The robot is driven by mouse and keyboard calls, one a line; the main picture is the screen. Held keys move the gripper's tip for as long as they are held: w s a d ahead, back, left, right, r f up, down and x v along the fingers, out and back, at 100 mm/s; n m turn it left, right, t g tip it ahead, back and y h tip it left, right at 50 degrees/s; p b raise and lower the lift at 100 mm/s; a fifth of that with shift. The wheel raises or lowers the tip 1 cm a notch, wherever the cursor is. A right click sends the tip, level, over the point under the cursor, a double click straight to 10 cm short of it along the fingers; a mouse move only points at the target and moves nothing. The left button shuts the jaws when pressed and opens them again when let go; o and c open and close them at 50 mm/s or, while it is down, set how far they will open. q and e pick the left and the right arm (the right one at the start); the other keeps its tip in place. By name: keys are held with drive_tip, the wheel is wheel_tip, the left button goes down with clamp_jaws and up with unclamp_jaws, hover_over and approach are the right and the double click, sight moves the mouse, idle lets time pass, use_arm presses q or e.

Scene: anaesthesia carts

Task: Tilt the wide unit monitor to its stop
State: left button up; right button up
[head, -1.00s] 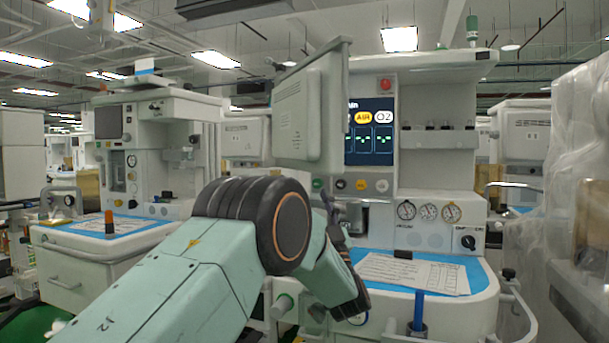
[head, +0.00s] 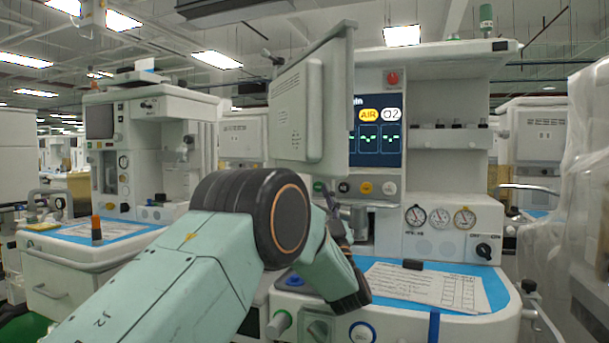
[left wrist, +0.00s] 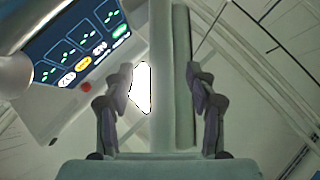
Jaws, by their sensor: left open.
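The wide unit monitor (head: 299,108) is a pale grey-green panel seen from behind and edge-on at the upper middle of the head view. It hangs upright in front of the unit's display. My left gripper (head: 336,212) is just below its lower right edge, fingers pointing up, partly hidden by my wrist. In the left wrist view the monitor (left wrist: 183,50) shows as a tall narrow slab. The open fingers of my left gripper (left wrist: 160,92) stand one on each side of it with visible gaps. I cannot tell how deep the slab reaches between them. My right gripper is not seen.
The lit display (head: 377,133) is behind the monitor, beside a red knob. Below are gauges (head: 440,217) and a worktop with a paper sheet (head: 425,286). Another cart (head: 100,255) stands left, and a plastic-wrapped object (head: 588,170) stands right.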

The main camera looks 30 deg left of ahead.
sight(304, 173)
use_arm(q)
drive_tip(key=b+x, duration=0.1)
drive_tip(key=x, duration=0.5)
drive_tip(key=shift+a+r, duration=0.25)
drive_tip(key=shift+a, duration=0.05)
drive_tip(key=shift+c, duration=0.2)
clamp_jaws()
idle(0.3)
